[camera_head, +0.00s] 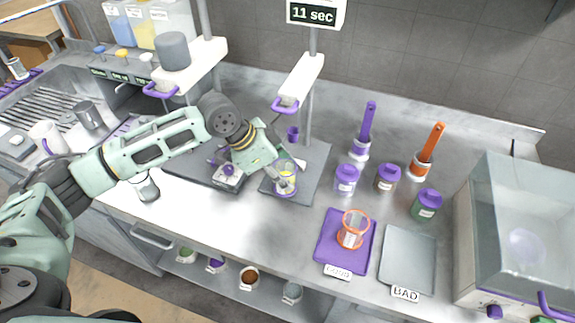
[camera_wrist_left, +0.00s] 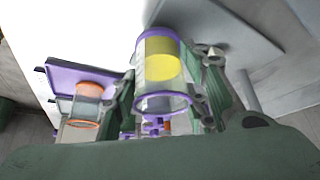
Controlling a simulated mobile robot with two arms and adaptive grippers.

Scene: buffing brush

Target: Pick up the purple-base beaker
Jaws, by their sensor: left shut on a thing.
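The purple-base beaker (camera_head: 286,181) holds something yellow and stands at the front of a dark grey plate at the middle of the counter. My left gripper (camera_head: 284,176) is around it and shut on it. In the left wrist view the beaker (camera_wrist_left: 163,70) sits between the two fingers (camera_wrist_left: 167,88), with purple at its base and rim. I cannot tell whether the beaker is touching the plate. My right gripper is not in view.
An orange-rimmed beaker (camera_head: 352,229) stands on the purple GOOD mat (camera_head: 338,255). The grey BAD mat (camera_head: 408,258) is empty. Purple-lidded jars (camera_head: 346,180) and brushes (camera_head: 367,130) stand behind. A clear-lidded box (camera_head: 520,230) is at right; a stand post (camera_head: 308,100) rises behind the beaker.

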